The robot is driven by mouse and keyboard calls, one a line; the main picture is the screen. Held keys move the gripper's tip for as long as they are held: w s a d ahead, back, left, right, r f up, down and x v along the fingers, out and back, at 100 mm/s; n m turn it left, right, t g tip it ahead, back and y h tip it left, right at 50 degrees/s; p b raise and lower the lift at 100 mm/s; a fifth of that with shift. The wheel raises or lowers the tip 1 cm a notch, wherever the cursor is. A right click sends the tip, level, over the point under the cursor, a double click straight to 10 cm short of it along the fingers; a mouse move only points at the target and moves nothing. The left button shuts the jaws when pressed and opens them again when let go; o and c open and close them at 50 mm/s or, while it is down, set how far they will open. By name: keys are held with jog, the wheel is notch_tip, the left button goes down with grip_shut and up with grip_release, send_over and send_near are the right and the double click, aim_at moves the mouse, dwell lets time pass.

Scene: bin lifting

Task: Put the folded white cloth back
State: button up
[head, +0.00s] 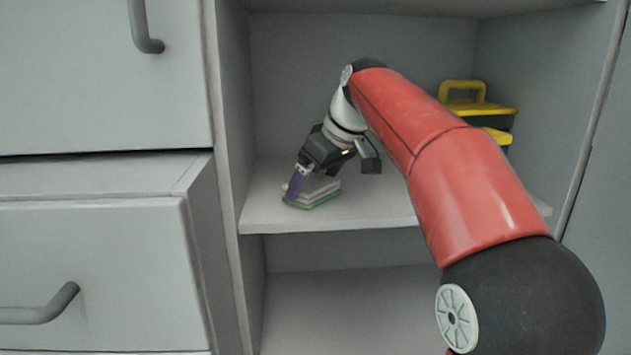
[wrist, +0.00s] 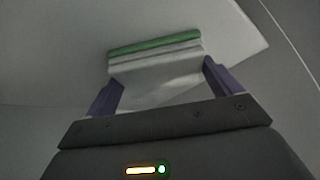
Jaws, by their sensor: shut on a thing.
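The folded white cloth (head: 322,189) is at the left front of the upper shelf in the head view, with a green layer along its lower edge. In the wrist view the cloth (wrist: 155,72) lies between the two purple fingers. My gripper (head: 313,184) is shut on it, tilted downward; it also shows in the wrist view (wrist: 162,85). The cloth is at or very near the shelf surface (head: 375,210); I cannot tell whether it touches. Part of the cloth is hidden by the near finger.
A green box with a yellow handle and top (head: 480,108) stands at the right of the same shelf, partly behind my arm. The lower compartment (head: 340,300) looks empty where visible. A drawer (head: 100,260) on the left sticks out beside the shelf opening.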

jog(key=shift+f, duration=0.2)
jog(key=o, duration=0.6)
jog(key=shift+r, duration=0.1)
jog(key=shift+r, duration=0.1)
jog(key=shift+d+r, duration=0.1)
jog(key=shift+r, duration=0.15)
jog(key=p+v, duration=0.2)
jog(key=v, duration=0.9)
jog(key=shift+s+r+p, duration=0.2)
jog(key=shift+p, duration=0.1)
